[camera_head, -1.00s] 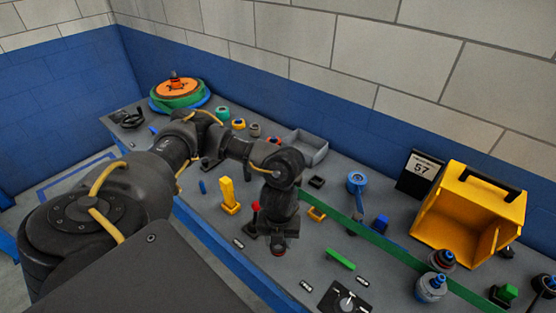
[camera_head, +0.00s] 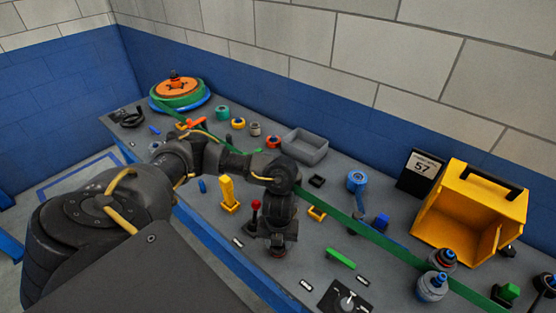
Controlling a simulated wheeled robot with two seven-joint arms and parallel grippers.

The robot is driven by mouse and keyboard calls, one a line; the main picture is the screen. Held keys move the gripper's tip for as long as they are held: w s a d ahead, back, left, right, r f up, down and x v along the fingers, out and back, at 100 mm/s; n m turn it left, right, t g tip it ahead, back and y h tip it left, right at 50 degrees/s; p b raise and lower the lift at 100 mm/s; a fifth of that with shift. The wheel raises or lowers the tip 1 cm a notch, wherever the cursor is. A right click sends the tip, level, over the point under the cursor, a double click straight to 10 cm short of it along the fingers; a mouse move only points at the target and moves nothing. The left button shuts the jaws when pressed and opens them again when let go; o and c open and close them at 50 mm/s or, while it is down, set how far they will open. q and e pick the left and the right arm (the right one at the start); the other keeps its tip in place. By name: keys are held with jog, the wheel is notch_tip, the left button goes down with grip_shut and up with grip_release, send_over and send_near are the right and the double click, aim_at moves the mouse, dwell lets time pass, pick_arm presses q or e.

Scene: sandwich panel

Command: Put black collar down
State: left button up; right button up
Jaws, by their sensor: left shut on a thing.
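My left gripper (camera_head: 277,243) points straight down, low over the grey bench, just right of a red-knobbed lever (camera_head: 255,212). It is shut on a small dark thing, which I take to be the black collar; the fingers and wrist hide most of it. A bit of red shows at the fingertips. I cannot tell whether the held thing touches the bench. A black square ring (camera_head: 317,181) lies farther back, and a yellow square ring (camera_head: 316,214) lies right of the gripper. My right gripper is out of view.
A green strap (camera_head: 370,233) runs across the bench behind the gripper. A yellow block (camera_head: 229,194) stands at left. A green bar (camera_head: 341,258) and a black dial box (camera_head: 346,299) lie at right. A grey tray (camera_head: 305,146) and yellow toolbox (camera_head: 470,217) stand farther back.

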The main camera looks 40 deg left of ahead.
pick_arm(q)
jog(key=o, duration=1)
jog(key=shift+f, duration=0.1)
jog(key=shift+r, duration=0.6)
notch_tip(320, 180, up, 11)
jog(key=p, duration=0.1)
